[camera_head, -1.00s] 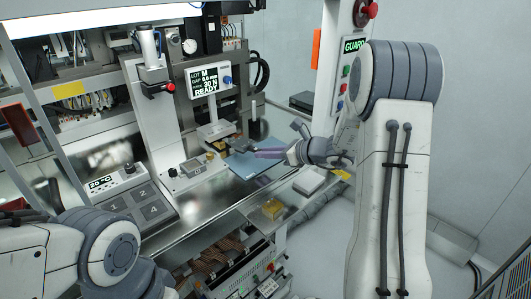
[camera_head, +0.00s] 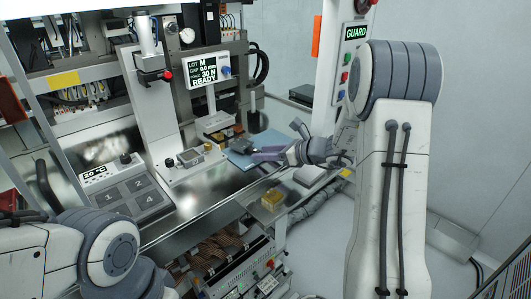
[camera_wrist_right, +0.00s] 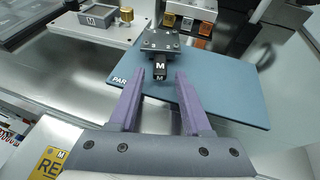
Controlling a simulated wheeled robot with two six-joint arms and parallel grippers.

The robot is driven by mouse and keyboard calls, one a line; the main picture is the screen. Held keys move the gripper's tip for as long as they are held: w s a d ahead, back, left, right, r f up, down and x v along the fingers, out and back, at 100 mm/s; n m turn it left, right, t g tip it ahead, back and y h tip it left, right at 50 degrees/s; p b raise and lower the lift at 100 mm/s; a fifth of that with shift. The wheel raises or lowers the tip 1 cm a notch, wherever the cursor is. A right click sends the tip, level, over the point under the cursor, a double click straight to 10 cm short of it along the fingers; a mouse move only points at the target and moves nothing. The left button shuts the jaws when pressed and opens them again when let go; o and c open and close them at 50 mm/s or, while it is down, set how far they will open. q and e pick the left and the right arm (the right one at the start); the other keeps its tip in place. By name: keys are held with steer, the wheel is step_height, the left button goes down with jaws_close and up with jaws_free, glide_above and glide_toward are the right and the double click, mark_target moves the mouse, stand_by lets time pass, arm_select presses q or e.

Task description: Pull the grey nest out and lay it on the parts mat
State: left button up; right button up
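The grey nest (camera_wrist_right: 160,42), a dark plate with small holes and a handle tab marked M, appears to rest on the blue parts mat (camera_wrist_right: 225,98) near its far edge in the right wrist view. The nest (camera_head: 240,145) and the mat (camera_head: 245,158) also show small in the head view. My right gripper (camera_wrist_right: 156,79) is open, its purple fingers spread on either side of the tab's near end. Neither finger visibly touches it. The right gripper (camera_head: 262,153) shows over the mat in the head view. My left gripper is out of view; only its arm shows.
A white fixture (camera_head: 179,178) with a grey M-marked block stands left of the mat. Several small coloured blocks stand beyond the mat. The press display (camera_head: 207,72) reads READY. A guard post (camera_head: 353,60) stands at the right. Bare metal deck lies before the mat.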

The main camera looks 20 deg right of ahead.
stand_by(0.3)
steer(key=b+v, duration=0.2)
steer(key=v, duration=0.7)
steer(key=shift+s+d, duration=0.15)
steer(key=shift+d, duration=0.05)
steer(key=shift+s+d+r, duration=0.2)
steer(key=shift+s+r, duration=0.05)
steer(key=shift+s, duration=0.2)
steer(key=s+a+n+g, duration=0.1)
steer(key=a+n, duration=0.1)
steer(key=a, duration=0.2)
steer(key=s+a+f+n+g+y, duration=0.1)
steer(key=a+n+g, duration=0.1)
steer(key=a, duration=0.2)
steer(key=s+a+f+n+g+y, duration=0.1)
steer(key=a+n+g, duration=0.1)
steer(key=a, duration=0.3)
steer(key=shift+s+a+n, duration=0.15)
steer(key=shift+s+n, duration=0.2)
steer(key=shift+n, duration=0.15)
steer(key=s+a+f+n+g+h, duration=0.35)
steer(key=s+a+n+g, duration=0.35)
steer(key=s+a+n, duration=0.6)
steer(key=s+f+n+h, duration=0.3)
steer(key=s+n+h, duration=0.2)
steer(key=s+n, duration=0.6)
steer(key=n, duration=0.5)
steer(key=shift+d+t, duration=0.2)
steer(key=shift+t, duration=0.2)
